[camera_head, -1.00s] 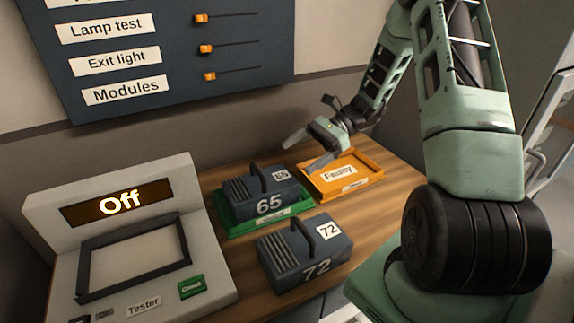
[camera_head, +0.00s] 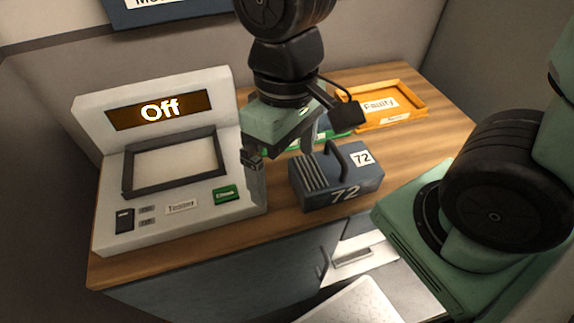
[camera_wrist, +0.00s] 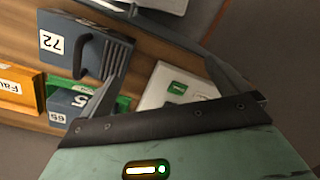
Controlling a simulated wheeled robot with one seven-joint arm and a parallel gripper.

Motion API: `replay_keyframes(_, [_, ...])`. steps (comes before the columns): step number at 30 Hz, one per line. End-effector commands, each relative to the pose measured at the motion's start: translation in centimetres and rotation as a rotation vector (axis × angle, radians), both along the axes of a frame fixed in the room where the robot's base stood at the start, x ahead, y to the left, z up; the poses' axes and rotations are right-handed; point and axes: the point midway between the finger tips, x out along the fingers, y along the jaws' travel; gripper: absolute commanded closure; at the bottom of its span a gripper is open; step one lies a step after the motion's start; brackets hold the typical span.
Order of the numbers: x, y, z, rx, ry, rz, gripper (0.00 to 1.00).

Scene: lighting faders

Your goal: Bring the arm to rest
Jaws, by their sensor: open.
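My gripper (camera_head: 280,160) hangs over the table between the tester and module 72, its fingers apart and nothing between them. In the wrist view my gripper (camera_wrist: 162,74) also shows spread, empty fingers. The dark blue module 72 (camera_head: 335,178) stands on the bare wood with its handle up, just right of my gripper, and it shows in the wrist view (camera_wrist: 85,42). Module 65 (camera_wrist: 70,103) sits in the green tray (camera_wrist: 124,104). In the head view my gripper hides module 65 and most of that tray.
The grey tester (camera_head: 110,225) stands at the left, its display reading "Off", its framed bay (camera_head: 175,165) empty and a green button (camera_head: 225,194) in front. The orange "Faulty" tray (camera_head: 400,120) at the back right looks empty. A cabinet drawer (camera_head: 360,260) is below the table front.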

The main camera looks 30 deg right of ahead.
Motion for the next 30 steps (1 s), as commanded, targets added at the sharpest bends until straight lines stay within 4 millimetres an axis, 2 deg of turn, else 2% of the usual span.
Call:
replay_keyframes(3, [-1.6, 0.7, 0.3, -0.007, -0.083, 0.158, 0.0])
replay_keyframes(6, [-2.0, 0.9, 0.4, -0.008, -0.111, 0.208, 0.0])
replay_keyframes(15, [-2.0, 0.9, 0.4, -0.008, -0.111, 0.211, 0.0])
replay_keyframes(19, [-2.0, 0.9, 1.8, -0.008, -0.111, 0.211, 0.0])
replay_keyframes(30, [-2.0, 0.9, 1.6, -0.008, -0.111, 0.21, 0.0])
